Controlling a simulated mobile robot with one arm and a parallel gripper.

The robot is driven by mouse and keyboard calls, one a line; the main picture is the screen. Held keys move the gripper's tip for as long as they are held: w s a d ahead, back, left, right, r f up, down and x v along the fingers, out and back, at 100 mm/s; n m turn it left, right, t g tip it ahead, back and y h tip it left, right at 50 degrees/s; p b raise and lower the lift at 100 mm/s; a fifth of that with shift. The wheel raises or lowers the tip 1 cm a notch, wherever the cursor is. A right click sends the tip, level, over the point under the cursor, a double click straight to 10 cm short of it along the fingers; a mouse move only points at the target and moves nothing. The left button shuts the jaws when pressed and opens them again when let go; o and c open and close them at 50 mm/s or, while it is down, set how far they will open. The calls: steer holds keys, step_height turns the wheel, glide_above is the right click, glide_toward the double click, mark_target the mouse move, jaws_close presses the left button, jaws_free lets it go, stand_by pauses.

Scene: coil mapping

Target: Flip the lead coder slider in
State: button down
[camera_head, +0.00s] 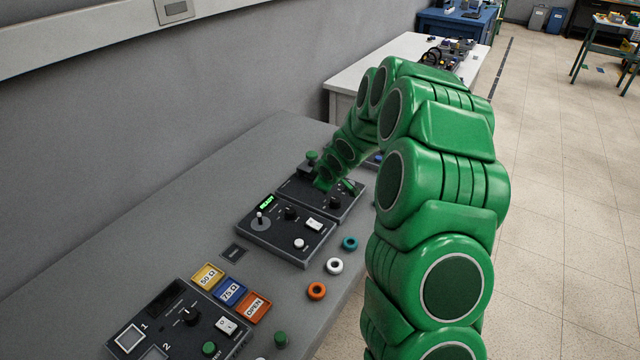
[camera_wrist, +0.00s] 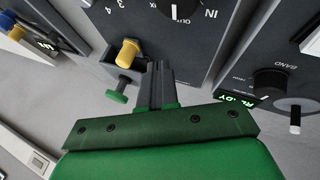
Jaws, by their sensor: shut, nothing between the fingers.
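A dark coder box (camera_head: 290,187) stands on the grey bench, partly hidden by my arm. In the wrist view its panel (camera_wrist: 150,20) shows a black knob (camera_wrist: 186,6), the lettering IN and the numbers 3 and 4. A yellow peg (camera_wrist: 127,52) and a green-capped pin (camera_wrist: 117,96) stick out at its edge. I cannot tell for sure which part is the slider. My gripper (camera_wrist: 159,66) is shut and empty, its dark fingertips at the panel edge just right of the yellow peg. I cannot tell whether they touch the box.
A second box (camera_head: 285,232) with a lit READY display stands beside it, also in the wrist view (camera_wrist: 245,90). Nearer are yellow, blue and orange tiles (camera_head: 230,292), several rings (camera_head: 335,266) and another control box (camera_head: 180,320). The wall runs along the left.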

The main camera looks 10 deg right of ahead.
steer(key=v, duration=0.8)
steer(key=shift+r, duration=0.1)
stand_by(0.5)
steer(key=s+a+r+m+g, duration=0.1)
steer(key=s+r+m+g, duration=0.2)
steer(key=s, duration=1.3)
steer(key=s+a+r+m+g, duration=0.2)
steer(key=s+r+m+g, duration=0.1)
steer(key=s, duration=1.4)
steer(key=s+a+r+m+g+h, duration=0.1)
steer(key=s+r, duration=0.6)
steer(key=s, duration=0.9)
steer(key=a+m+g, duration=0.1)
steer(key=m+g, duration=0.1)
steer(key=m, duration=0.1)
steer(key=shift+s+m, duration=0.25)
steer(key=shift+m, duration=0.15)
steer(key=c, duration=1.8)
jaws_free()
steer(key=shift+r, duration=0.1)
steer(key=shift+c, duration=0.2)
